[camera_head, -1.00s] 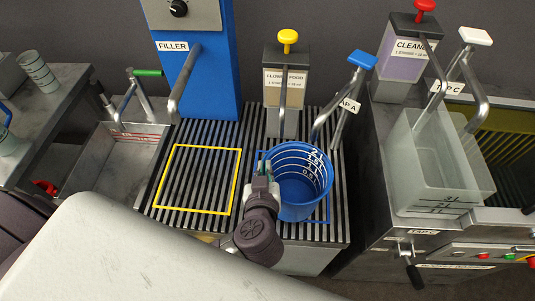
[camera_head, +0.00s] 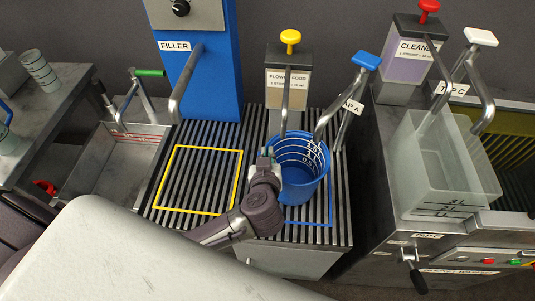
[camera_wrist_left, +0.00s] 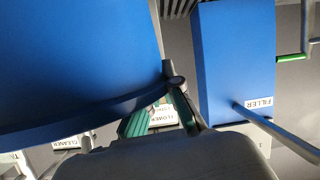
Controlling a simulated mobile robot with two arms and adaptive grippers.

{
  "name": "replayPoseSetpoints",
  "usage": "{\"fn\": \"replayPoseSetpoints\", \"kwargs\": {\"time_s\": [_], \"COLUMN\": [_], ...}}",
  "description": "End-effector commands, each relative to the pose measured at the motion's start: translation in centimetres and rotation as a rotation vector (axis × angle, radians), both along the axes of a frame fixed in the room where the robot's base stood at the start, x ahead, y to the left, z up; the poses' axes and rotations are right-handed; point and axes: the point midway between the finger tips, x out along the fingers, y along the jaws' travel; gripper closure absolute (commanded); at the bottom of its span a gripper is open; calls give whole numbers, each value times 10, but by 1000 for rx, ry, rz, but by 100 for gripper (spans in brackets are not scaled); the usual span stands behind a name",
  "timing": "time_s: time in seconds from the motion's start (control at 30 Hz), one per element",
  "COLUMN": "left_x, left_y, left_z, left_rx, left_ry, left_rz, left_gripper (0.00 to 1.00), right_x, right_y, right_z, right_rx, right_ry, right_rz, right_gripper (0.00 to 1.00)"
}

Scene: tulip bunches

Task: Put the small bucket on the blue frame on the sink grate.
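The small blue bucket (camera_head: 302,188), with white scale marks inside, is over the right part of the sink grate (camera_head: 250,135). It covers much of the blue frame (camera_head: 308,224), whose front edge shows in front of it. I cannot tell whether its base touches the grate. My left gripper (camera_head: 268,160) is at the bucket's left rim. In the left wrist view, the bucket (camera_wrist_left: 75,60) fills the upper left, and the green-padded fingers (camera_wrist_left: 165,100) converge at its rim, apparently shut on it. My right gripper is not in view.
A yellow frame (camera_head: 198,180) on the grate is empty. Behind stand the blue filler (camera_head: 205,75), the flower food dispenser (camera_head: 289,85) and the blue-handled tap A (camera_head: 350,95). A clear container (camera_head: 435,165) stands right; a sink basin (camera_head: 125,160) lies left.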

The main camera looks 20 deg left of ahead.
Motion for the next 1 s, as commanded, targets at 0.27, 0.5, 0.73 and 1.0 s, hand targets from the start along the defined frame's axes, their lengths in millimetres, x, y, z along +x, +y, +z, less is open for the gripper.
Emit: {"fn": "replayPoseSetpoints", "kwargs": {"time_s": [0.27, 0.5, 0.73, 1.0], "left_x": [0, 0, -19, -70], "left_y": [0, 0, -7, -25], "left_z": [-2, -2, 9, 31], "left_rx": [1, 0, -3, -3], "left_ry": [1, 0, 2, 3], "left_rz": [0, 0, -2, -2], "left_gripper": [69, 69, 69, 69], "right_x": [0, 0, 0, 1], "right_y": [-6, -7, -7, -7], "right_z": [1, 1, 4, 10], "right_rx": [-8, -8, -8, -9], "right_ry": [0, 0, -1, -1], "right_rz": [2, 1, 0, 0], "right_gripper": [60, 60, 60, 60]}}
